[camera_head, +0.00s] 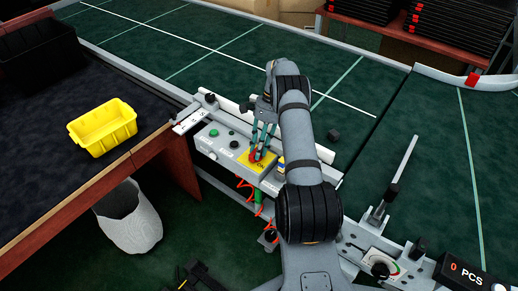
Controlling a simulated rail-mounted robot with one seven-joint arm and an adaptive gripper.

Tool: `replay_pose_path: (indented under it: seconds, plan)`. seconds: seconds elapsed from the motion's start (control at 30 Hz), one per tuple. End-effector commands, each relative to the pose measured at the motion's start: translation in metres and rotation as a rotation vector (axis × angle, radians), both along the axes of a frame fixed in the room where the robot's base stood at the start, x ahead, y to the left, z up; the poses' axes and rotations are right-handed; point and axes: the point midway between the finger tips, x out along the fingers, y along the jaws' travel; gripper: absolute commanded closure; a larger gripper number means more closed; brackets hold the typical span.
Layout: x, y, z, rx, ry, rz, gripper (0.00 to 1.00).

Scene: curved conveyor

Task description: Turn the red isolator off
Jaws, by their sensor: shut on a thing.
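The red isolator (257,155) is a red knob on a yellow plate (246,160) set in a grey control box beside the conveyor. My gripper (259,149) points down over it from the middle of the view. Its fingers are shut on the red knob. The fingers cover much of the knob, so its exact angle is hard to tell. Part of an "ON" mark shows on the plate at the lower right of the knob.
The control box also carries a green button (213,133) and a black knob (233,145). A yellow bin (103,145) stands on the dark table at left. A white waste bin (128,222) is below.

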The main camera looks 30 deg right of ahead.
Motion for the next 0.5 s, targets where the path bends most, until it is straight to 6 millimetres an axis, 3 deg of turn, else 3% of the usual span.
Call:
replay_pose_path:
  seconds: [0.33, 0.5]
  plan:
    - [-0.0001, 0.0005, -0.0002, 0.000, 0.000, 0.002, 0.55]
    - [0.0000, 0.0003, -0.0002, 0.000, 0.000, 0.002, 0.54]
